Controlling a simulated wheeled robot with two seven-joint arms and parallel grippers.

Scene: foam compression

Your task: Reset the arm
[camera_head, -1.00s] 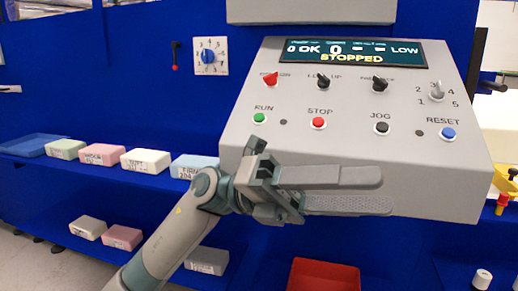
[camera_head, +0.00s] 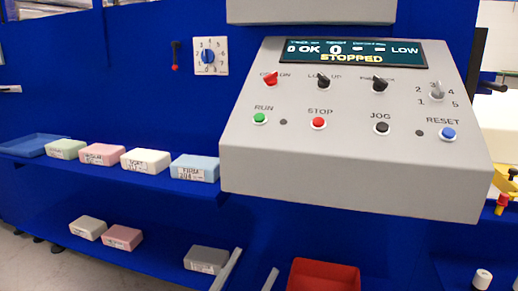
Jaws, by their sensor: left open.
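Only the two pale fingers of my left gripper (camera_head: 256,260) show, at the bottom edge, pointing up. They are spread apart with nothing seen between them. The rest of my left arm is out of the picture. The fingers are below the grey control panel (camera_head: 340,180) and clear of it. The panel's display (camera_head: 350,52) reads STOPPED. My right gripper is not in view.
Labelled foam blocks in green, pink, white and blue (camera_head: 195,168) lie on the upper blue shelf (camera_head: 110,178). A grey block (camera_head: 206,259) on the lower shelf is close left of the fingers. A red bin (camera_head: 323,275) is to their right.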

